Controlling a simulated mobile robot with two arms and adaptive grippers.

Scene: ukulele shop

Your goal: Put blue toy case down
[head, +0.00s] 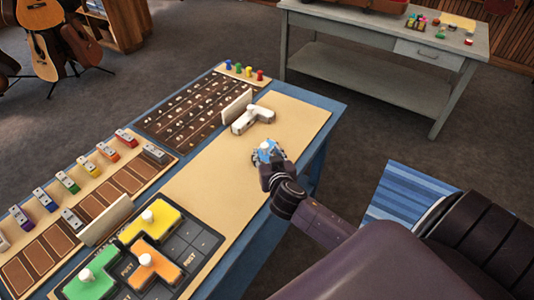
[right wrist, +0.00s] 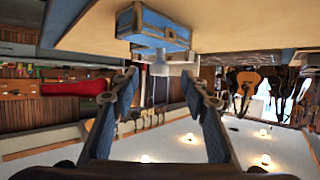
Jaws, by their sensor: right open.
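The blue toy case (head: 265,150), a small blue piece with a white knob, is on the tan tabletop mat (head: 228,161) near the right edge. My right gripper (head: 267,158) is beside it and partly covers it. In the right wrist view, which is upside down, the blue toy case (right wrist: 155,29) rests against the tan surface. Its white knob points toward my open right fingers (right wrist: 160,78), with clear gaps on both sides. My left gripper is not in view.
A white knobbed piece (head: 252,119) lies behind the case. Yellow (head: 152,220), green (head: 88,277) and orange (head: 154,266) knobbed pieces sit at the front left. Keyed bars line the left. A grey workbench (head: 385,32) stands behind. The mat's middle is bare.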

